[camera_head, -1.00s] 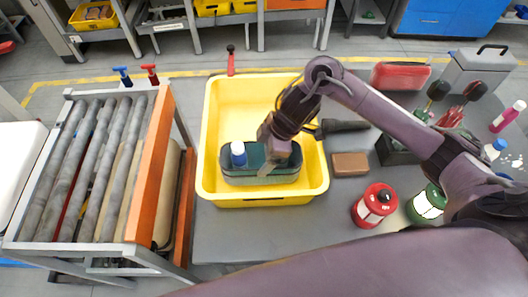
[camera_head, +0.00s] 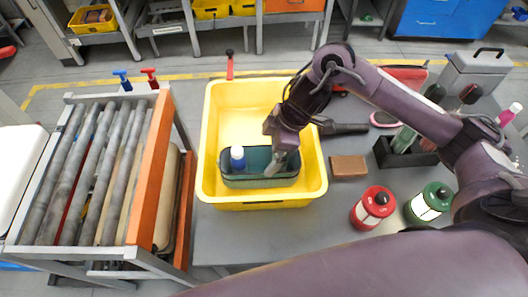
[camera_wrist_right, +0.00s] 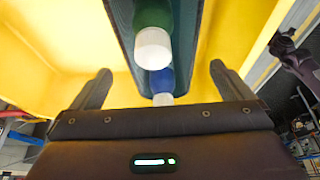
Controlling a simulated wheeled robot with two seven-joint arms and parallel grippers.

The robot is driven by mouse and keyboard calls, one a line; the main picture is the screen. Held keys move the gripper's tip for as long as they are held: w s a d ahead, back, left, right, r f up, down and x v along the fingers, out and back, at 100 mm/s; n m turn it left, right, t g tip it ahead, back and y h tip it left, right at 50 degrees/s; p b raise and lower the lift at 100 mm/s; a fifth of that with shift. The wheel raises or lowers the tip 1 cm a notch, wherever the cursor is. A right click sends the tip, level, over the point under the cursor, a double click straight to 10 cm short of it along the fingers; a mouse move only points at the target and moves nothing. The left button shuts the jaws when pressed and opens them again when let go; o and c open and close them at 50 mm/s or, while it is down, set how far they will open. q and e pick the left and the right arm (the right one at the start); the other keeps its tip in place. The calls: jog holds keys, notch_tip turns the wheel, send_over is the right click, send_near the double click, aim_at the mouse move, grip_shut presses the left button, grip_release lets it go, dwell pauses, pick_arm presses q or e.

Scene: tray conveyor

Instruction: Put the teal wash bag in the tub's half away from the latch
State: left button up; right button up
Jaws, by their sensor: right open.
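The teal wash bag (camera_head: 238,181) sits upright in the near half of the yellow tub (camera_head: 213,118). A blue-and-white bottle (camera_head: 237,158) stands in its left end. In the right wrist view the open bag (camera_wrist_right: 122,22) shows a green bottle with a white cap (camera_wrist_right: 153,45) and a blue one beyond. My right gripper (camera_head: 281,166) is over the right part of the bag in the head view. Its fingers (camera_wrist_right: 160,88) are spread on either side of the bag and apart from it. My left gripper is out of view.
A roller conveyor (camera_head: 85,170) with an orange side rail (camera_head: 152,165) stands left of the tub. The tub's far half is empty.

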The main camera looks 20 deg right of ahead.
jog(key=p+v, duration=0.1)
jog(key=v, duration=0.6)
jog(key=shift+s+d+r, duration=0.1)
jog(key=shift+d+r, duration=0.05)
jog(key=shift+r, duration=0.1)
